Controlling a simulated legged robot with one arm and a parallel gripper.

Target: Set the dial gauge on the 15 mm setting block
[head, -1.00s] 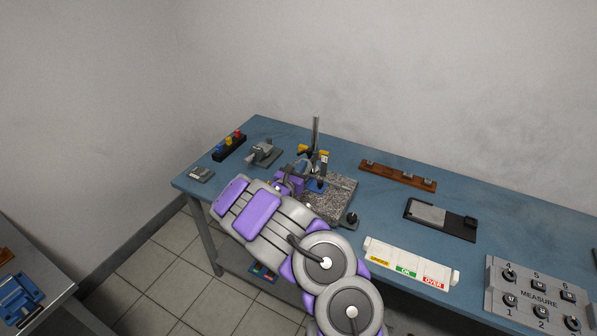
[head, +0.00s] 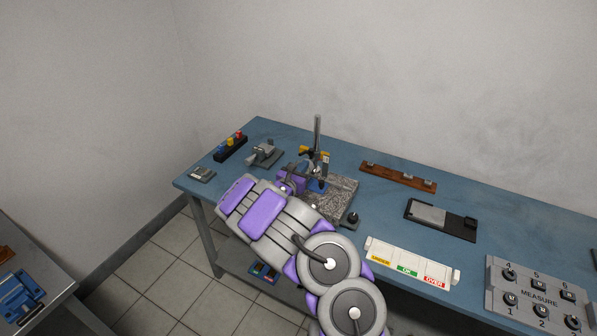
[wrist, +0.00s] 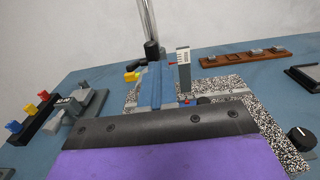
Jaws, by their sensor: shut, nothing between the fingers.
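The gauge stand's upright steel column (head: 317,133) rises behind a speckled granite base (head: 340,198); the column also shows in the wrist view (wrist: 146,22). Yellow parts (head: 322,156) sit low on the column. In the wrist view a narrow grey upright piece with dark marks (wrist: 184,60) stands over the base, beside a blue piece (wrist: 155,85). I cannot make out a dial face or which block is the 15 mm one. My gripper (head: 300,178) is shut and empty at the base's left side, close to the stand. Its fingertips are mostly hidden, so contact is unclear.
A brown rack (head: 385,173) with several small grey pieces lies behind right. A black tray with a grey plate (head: 430,215), a labelled white strip (head: 405,269) and a switch panel (head: 540,302) stand right. A grey fixture (head: 265,155) and coloured-knob block (head: 230,147) stand left.

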